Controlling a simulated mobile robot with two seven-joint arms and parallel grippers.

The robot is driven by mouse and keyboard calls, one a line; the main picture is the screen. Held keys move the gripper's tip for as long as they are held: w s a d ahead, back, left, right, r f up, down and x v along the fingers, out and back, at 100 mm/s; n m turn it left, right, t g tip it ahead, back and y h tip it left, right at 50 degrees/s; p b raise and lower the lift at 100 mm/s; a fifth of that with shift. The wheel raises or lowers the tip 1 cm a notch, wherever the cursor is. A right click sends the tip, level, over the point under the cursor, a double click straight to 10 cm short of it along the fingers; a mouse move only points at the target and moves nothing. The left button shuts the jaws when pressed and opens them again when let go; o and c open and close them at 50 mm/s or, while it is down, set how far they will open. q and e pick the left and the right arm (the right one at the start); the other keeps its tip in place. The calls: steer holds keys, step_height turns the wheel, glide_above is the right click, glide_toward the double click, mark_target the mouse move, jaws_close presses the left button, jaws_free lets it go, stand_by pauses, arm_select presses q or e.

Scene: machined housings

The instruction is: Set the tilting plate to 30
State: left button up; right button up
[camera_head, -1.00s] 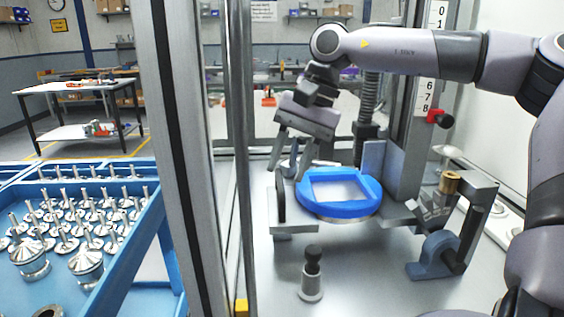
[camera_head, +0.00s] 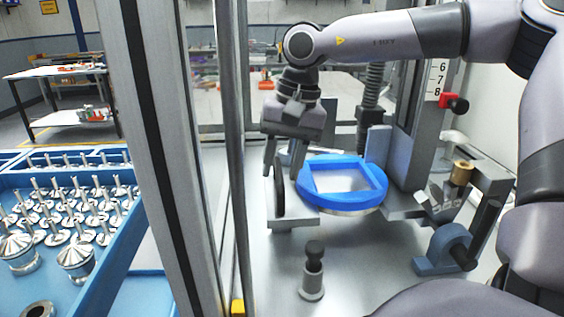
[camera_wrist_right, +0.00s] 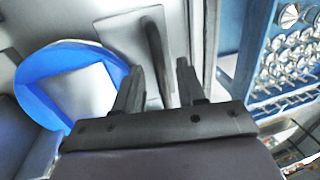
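The tilting plate (camera_head: 378,198) is a round plate carrying a blue ring with a square opening; it looks about level. It also shows in the right wrist view (camera_wrist_right: 40,95). A dark upright disc (camera_head: 279,190), seen nearly edge-on, stands at the plate's left on a grey block. My right gripper (camera_head: 282,172) points down over the disc's top, fingers apart. In the right wrist view my right gripper (camera_wrist_right: 160,78) is open, and the dark disc (camera_wrist_right: 156,50) lies ahead between the fingertips, not clamped. No readable angle scale shows. My left gripper is out of view.
A black-knobbed post (camera_head: 313,272) stands in front of the plate. A blue clamp with a brass knob (camera_head: 462,172) stands at the right. A frame post (camera_head: 165,150) separates the blue parts tray (camera_head: 118,265).

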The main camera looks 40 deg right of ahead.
steer(key=shift+f, duration=0.1)
steer(key=shift+c, duration=0.3)
jaws_close()
steer(key=shift+d+r+y+p, duration=0.2)
steer(key=shift+r+y+p, duration=0.1)
steer(key=shift+r, duration=0.45)
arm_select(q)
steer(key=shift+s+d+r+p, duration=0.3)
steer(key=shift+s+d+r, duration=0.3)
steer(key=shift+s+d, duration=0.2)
arm_select(e)
steer(key=s+d+r+t+y, duration=0.2)
steer(key=s+d+r, duration=0.1)
steer(key=r, duration=0.2)
steer(key=s+d+r+t+y, duration=0.2)
steer(key=s+d+r, duration=0.1)
steer(key=r, duration=0.3)
steer(key=shift+d+r, duration=0.2)
steer(key=shift+d, duration=0.2)
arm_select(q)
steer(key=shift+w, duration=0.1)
arm_select(e)
steer(key=shift+r, duration=0.2)
